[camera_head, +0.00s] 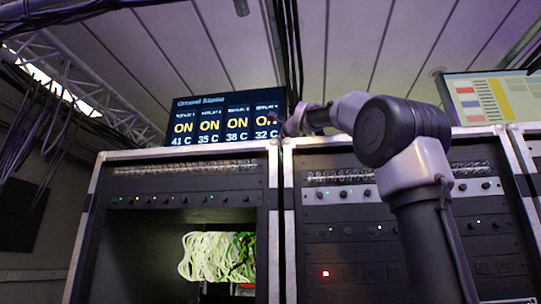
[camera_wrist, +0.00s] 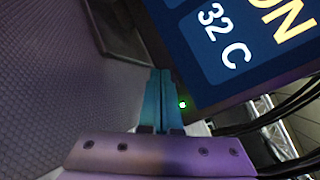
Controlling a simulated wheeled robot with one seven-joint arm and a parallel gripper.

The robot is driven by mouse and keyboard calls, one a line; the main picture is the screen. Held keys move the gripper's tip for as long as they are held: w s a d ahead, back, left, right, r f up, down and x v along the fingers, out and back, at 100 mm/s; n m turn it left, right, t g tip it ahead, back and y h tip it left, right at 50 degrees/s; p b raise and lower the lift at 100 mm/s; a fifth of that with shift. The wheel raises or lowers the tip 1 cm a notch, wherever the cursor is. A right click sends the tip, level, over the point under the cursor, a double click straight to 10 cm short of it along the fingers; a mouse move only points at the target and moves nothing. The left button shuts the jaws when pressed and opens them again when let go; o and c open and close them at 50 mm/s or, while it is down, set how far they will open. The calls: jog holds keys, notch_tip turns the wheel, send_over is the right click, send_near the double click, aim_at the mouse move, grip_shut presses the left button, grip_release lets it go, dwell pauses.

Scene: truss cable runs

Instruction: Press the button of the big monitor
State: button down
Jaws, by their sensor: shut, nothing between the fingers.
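The big monitor (camera_head: 222,112) stands on top of the left rack and shows several yellow ON readings with temperatures. Its lower right corner is partly hidden by my gripper (camera_head: 288,128). In the wrist view the monitor's screen (camera_wrist: 235,45) fills the upper right, turned on its side, with "32 C" readable. A small green light (camera_wrist: 183,104) shows beside the monitor's edge; I cannot tell whether it is the button. My gripper (camera_wrist: 161,72) is shut and empty, its teal fingertips together close to that edge. I cannot tell whether they touch anything.
The left rack (camera_head: 190,168) has an open bay with pale and green cables (camera_head: 215,256). The right rack (camera_head: 340,232) has knobs and a red light. Another screen (camera_head: 492,97) stands at the far right. Black cables (camera_wrist: 285,110) hang near the monitor.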

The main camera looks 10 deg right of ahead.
jog(key=shift+w+d, duration=0.15)
jog(key=shift+w, duration=0.25)
dwell(0.5)
jog(key=shift+s+a, duration=0.3)
jog(key=shift+s, duration=0.45)
jog(key=shift+s+a, duration=0.3)
jog(key=shift+s, duration=0.5)
jog(key=shift+s+a, duration=0.35)
jog(key=shift+s, duration=0.4)
jog(key=shift+s+a, duration=0.3)
jog(key=shift+s, duration=0.5)
